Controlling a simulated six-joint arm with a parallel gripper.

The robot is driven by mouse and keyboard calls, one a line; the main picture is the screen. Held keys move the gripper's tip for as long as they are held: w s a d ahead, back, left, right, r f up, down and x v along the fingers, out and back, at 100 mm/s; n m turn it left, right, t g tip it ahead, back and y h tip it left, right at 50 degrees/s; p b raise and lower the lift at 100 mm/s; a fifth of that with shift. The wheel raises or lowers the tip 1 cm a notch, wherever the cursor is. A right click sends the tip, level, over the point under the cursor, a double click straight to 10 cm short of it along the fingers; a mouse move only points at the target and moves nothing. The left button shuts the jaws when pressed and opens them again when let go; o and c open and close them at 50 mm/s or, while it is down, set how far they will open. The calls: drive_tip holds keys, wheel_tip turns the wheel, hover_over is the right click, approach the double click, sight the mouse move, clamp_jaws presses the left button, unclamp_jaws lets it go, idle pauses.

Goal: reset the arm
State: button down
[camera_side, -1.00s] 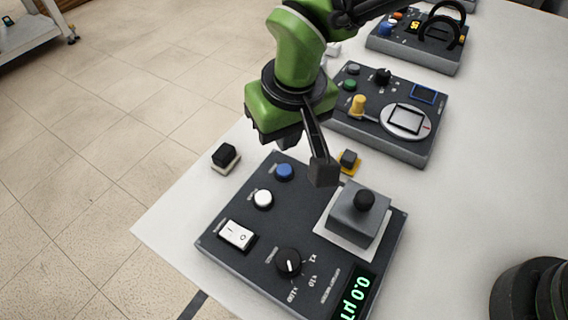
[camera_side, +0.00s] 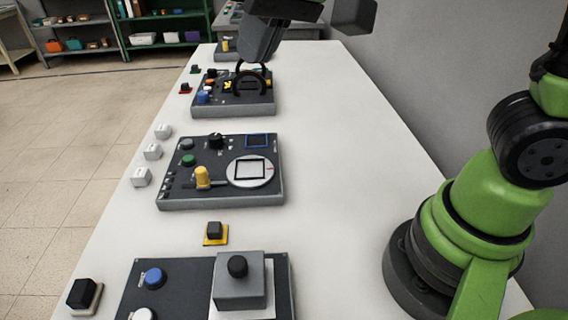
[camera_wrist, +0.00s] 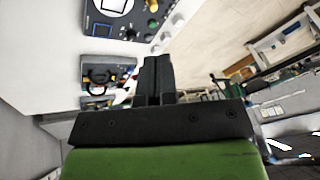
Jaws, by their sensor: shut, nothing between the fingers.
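My gripper (camera_wrist: 156,75) shows in the wrist view with its dark fingers together and nothing between them. In the side view, dark and green parts of my wrist end hang at the top edge, above the far part of the table, and are partly cut off by the frame. My green arm and its dark round base stand at the right of the table. The gripper appears clear of the instruments; its exact height cannot be told.
The white table (camera_side: 345,150) carries a near panel with a grey block (camera_side: 240,283), a middle panel (camera_side: 223,196) with a yellow knob, and a far panel (camera_side: 233,108) with black arches. Small white blocks (camera_side: 152,152) line the left edge. Right of the panels is clear.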

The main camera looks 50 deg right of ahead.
drive_tip(key=s+d+m+t, duration=0.2)
drive_tip(key=s+d, duration=0.6)
drive_tip(key=s, duration=0.5)
drive_tip(key=shift+s+r+m+t, duration=0.15)
drive_tip(key=shift+r+m+t, duration=0.1)
drive_tip(key=shift+m+t, duration=0.2)
idle(1.0)
